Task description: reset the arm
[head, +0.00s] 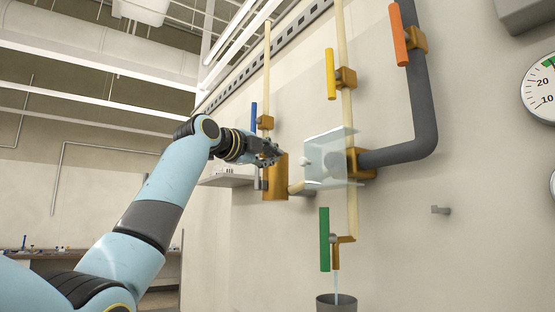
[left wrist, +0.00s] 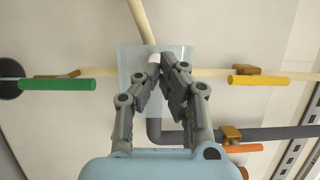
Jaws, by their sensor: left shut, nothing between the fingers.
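My left arm comes in from the left in the head view and reaches up toward the wall pipes. Its gripper (head: 274,153) is in front of the wall, just left of the clear panel (head: 328,158), with no object held. In the left wrist view the gripper's two fingers (left wrist: 160,72) come close together at the tips and are shut on nothing. The clear panel (left wrist: 126,62) shows behind the fingers, with a white rounded piece (left wrist: 155,59) at their tips. Whether the fingers touch it I cannot tell. My right gripper is not in view.
Wall pipes carry a green handle (head: 324,239), a yellow handle (head: 330,74), an orange handle (head: 398,35) and a blue handle (head: 253,116). Water runs from the green-handled tap into a grey bucket (head: 336,303). A gauge (head: 540,88) is at right. Open room lies left.

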